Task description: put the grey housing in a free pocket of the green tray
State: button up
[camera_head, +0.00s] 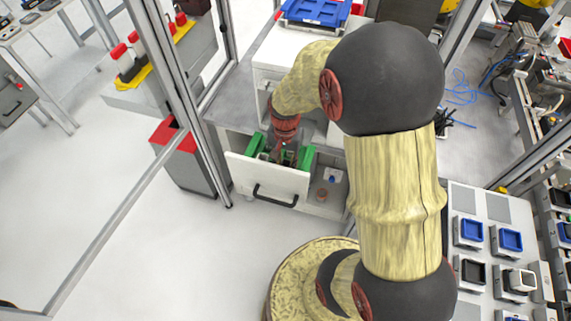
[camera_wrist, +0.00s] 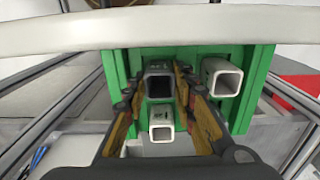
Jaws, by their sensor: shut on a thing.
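The green tray (camera_wrist: 257,85) sits inside a pulled-out white drawer; its green rim also shows in the head view (camera_head: 306,157). My gripper (camera_wrist: 160,84) reaches down over the tray, with its fingers on both sides of the grey housing (camera_wrist: 158,70), a square hollow tube, and is shut on it. A white square housing (camera_wrist: 222,77) stands in the tray to the right of the fingers. Another white housing (camera_wrist: 162,125) stands just below the grey one in the wrist view. I cannot tell whether the grey housing touches the tray floor. In the head view my gripper (camera_head: 284,154) hides part of the tray.
The white drawer front (camera_head: 240,172) with a black handle (camera_head: 275,195) stands close to the tray. A small brown round thing (camera_head: 321,194) and a blue-and-white item (camera_head: 332,178) lie right of the drawer. A red-topped bin (camera_head: 178,140) stands to the left.

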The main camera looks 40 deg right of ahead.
jog(key=shift+f, duration=0.15)
jog(key=o, duration=1.1)
jog(key=shift+c, duration=0.2)
notch_tip(320, 180, up, 12)
jog(key=r+p, duration=0.1)
jog(key=p, duration=0.1)
jog(key=s+a+r+n+t, duration=0.2)
jog(key=s+a+r+n, duration=0.1)
jog(key=s+a+r, duration=0.1)
jog(key=s+a+r+n+t, duration=0.1)
jog(key=s+a+r+n, duration=0.3)
jog(key=r, duration=0.2)
jog(key=s+a+r+n+t, duration=0.2)
jog(key=s+a+r+n, duration=0.1)
jog(key=s+a+r, duration=0.1)
jog(key=shift+s+r+t, duration=0.15)
jog(key=shift+r+t, duration=0.15)
jog(key=shift+r, duration=0.6)
